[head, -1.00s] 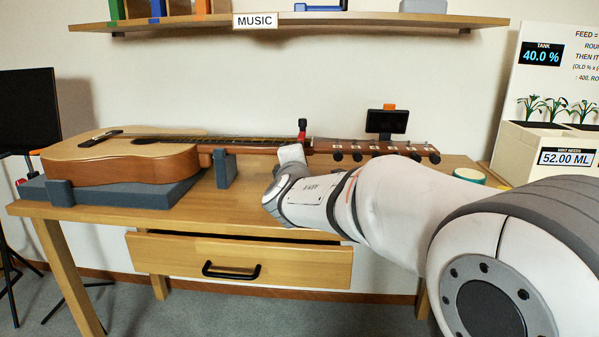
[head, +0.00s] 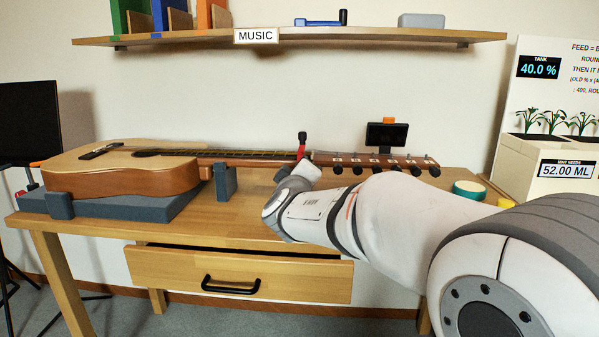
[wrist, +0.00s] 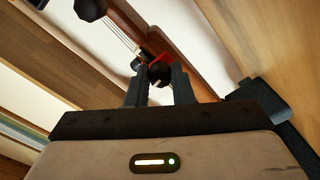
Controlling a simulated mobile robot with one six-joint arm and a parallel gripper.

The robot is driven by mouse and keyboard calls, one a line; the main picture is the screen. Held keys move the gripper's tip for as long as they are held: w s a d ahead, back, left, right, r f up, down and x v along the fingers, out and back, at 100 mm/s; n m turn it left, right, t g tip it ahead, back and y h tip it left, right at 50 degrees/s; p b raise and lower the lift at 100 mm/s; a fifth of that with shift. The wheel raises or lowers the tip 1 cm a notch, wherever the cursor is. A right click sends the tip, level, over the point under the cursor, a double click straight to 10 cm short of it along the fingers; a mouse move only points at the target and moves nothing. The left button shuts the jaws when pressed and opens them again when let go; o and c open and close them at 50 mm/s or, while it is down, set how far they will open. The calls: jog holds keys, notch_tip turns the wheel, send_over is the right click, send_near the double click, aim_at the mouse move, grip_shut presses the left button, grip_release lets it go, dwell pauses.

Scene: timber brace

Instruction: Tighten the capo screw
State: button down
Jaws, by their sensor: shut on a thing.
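The guitar (head: 130,177) lies on the table with its neck pointing right. A red capo (head: 302,150) with a black upper end sits across the neck; its red part also shows in the wrist view (wrist: 163,58). The capo screw (wrist: 159,75) is a dark round knob with a pale mark, seen in the wrist view. My gripper (wrist: 157,81) has its two dark fingers shut on this knob, one on each side. In the head view, my wrist is in front of the neck below the capo and hides the screw.
A grey support block (head: 226,183) holds the neck left of my wrist. A small dark device (head: 386,135) with an orange top is at the headstock. The drawer (head: 240,273) is slightly open below. A green round container (head: 469,189) stands at the table's right.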

jog(key=shift+m, duration=0.6)
jog(key=c, duration=1.3)
grip_release()
jog(key=shift+o, duration=0.2)
jog(key=s+p, duration=0.1)
jog(key=s, duration=0.6)
jog(key=shift+s, duration=0.4)
jog(key=shift+m, duration=0.3)
